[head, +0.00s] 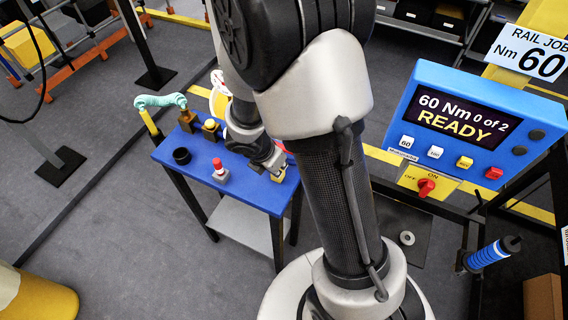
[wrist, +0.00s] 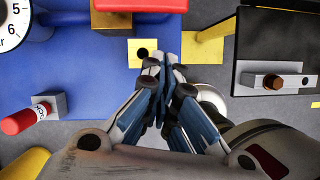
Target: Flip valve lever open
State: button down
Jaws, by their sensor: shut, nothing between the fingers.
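A red bar (wrist: 140,5), which looks like the valve lever, lies across a brass-coloured block (wrist: 108,20) at the top edge of the wrist view. Its far part is cut off by the frame. In the head view a bit of red (head: 284,147) shows beside my gripper, mostly hidden by my arm. My gripper (wrist: 163,68) is shut and empty, with its fingertips just below the red bar in the picture and over a yellow plate with a dark hole (wrist: 143,52). I see a gap in the picture; contact cannot be told. In the head view my gripper (head: 276,163) is over the blue table's right end.
The blue table (head: 250,190) also bears a red-capped grey block (head: 220,175), a black ring (head: 181,156) and a brass fitting (head: 187,120) with a teal hose (head: 160,101). A white gauge (wrist: 10,22) shows at the wrist view's top left. A blue control panel (head: 480,130) stands right.

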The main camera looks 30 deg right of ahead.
jog(key=p+v, duration=0.4)
jog(key=v, duration=0.6)
jog(key=shift+s+d, duration=0.2)
jog(key=shift+s, duration=0.2)
jog(key=s+d+r+m+t+y+b, duration=0.1)
jog(key=s+r+m+b, duration=0.3)
jog(key=s+r+m, duration=0.65)
jog(key=s+a+r+m+t+y+b, duration=0.1)
jog(key=s+a+m+y+b, duration=0.2)
jog(key=m, duration=0.9)
jog(key=shift+s+a+r+m+t, duration=0.35)
jog(key=shift+s+a+t, duration=0.1)
jog(key=shift+s, duration=0.8)
